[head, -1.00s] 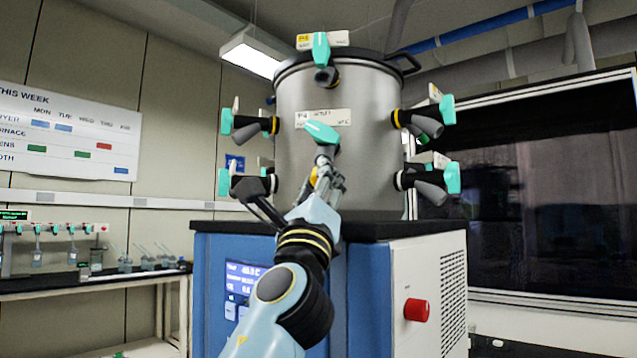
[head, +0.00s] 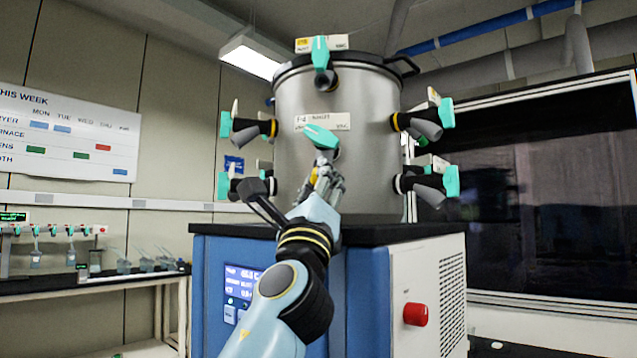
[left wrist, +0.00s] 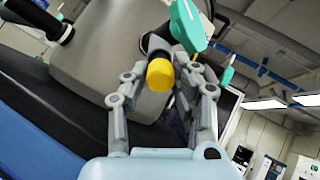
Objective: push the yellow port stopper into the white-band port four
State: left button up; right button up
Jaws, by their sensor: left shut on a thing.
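The yellow stopper (left wrist: 160,75) sits between the fingertips of my left gripper (head: 325,174), which is shut on it. In the left wrist view its round yellow end faces the camera. The stopper (head: 315,174) shows only as a small yellow patch in the head view. Port four, with a teal handle (head: 321,137), is on the front of the steel drum, under a label that seems to read P4. In the left wrist view its dark tube (left wrist: 156,44) lies just behind the stopper; whether they touch, I cannot tell. Its band is hidden. My right gripper is out of view.
The steel drum (head: 350,105) stands on the blue and white dryer cabinet (head: 366,290). Other ports with teal handles stick out at its left (head: 225,125), right (head: 447,112) and top front (head: 320,54). A red knob (head: 416,312) is on the cabinet's side.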

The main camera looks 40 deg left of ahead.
pick_arm(q)
jog(key=shift+w+a+r, duration=0.2)
jog(key=shift+w+r, duration=0.15)
jog(key=shift+r, duration=0.1)
dwell(0.6)
jog(key=o, duration=1)
jog(key=shift+f, duration=0.2)
jog(key=shift+s+d+f, duration=0.1)
jog(key=shift+s+f, duration=0.1)
jog(key=shift+f, duration=0.15)
jog(key=v, duration=1.1)
jog(key=shift+s+d+r, duration=0.1)
jog(key=shift+s+r, duration=0.05)
jog(key=shift+r, duration=0.05)
